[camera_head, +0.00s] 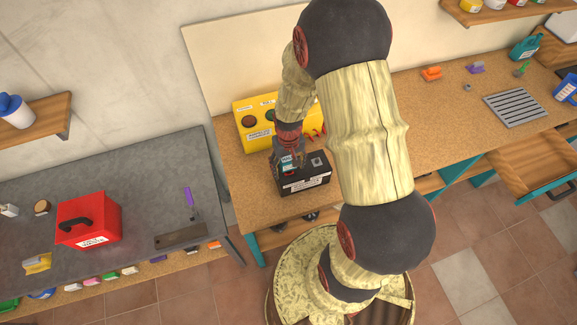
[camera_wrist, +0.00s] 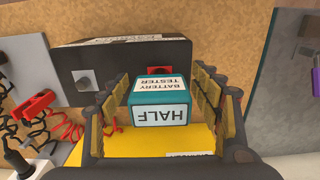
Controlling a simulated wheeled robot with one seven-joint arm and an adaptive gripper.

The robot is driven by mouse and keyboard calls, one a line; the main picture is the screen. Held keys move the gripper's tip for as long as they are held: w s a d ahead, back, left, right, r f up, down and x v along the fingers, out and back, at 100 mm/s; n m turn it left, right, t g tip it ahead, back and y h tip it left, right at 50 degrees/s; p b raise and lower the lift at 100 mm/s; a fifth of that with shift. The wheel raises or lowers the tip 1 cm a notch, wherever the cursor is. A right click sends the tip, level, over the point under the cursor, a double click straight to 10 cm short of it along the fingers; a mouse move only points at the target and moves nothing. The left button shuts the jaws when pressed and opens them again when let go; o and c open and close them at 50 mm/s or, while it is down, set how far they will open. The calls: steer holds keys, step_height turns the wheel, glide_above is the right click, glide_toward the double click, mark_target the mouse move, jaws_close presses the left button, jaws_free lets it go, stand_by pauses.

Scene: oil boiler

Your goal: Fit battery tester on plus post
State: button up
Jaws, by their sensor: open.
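The battery tester (camera_wrist: 161,112) is a teal block with white labels reading "BATTERY TESTER" and "HALF". It lies between the two fingers of my open gripper (camera_wrist: 163,84), with a gap showing at each side. The black battery (camera_wrist: 116,62) is just beyond it, with a red post (camera_wrist: 159,70) right behind the tester's far edge and a bare grey post (camera_wrist: 84,82) to the left. I cannot tell whether the tester touches the red post. In the head view my gripper (camera_head: 289,158) is over the left part of the battery (camera_head: 306,183).
A yellow box (camera_head: 258,144) with dials stands behind the battery on the cork-topped bench (camera_head: 440,122). A red clamp (camera_wrist: 36,103) and curly leads lie left in the wrist view. A grey bench (camera_head: 150,180) with a red box (camera_head: 90,219) stands left.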

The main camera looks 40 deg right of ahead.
step_height(320, 180, up, 12)
stand_by(0.6)
stand_by(0.5)
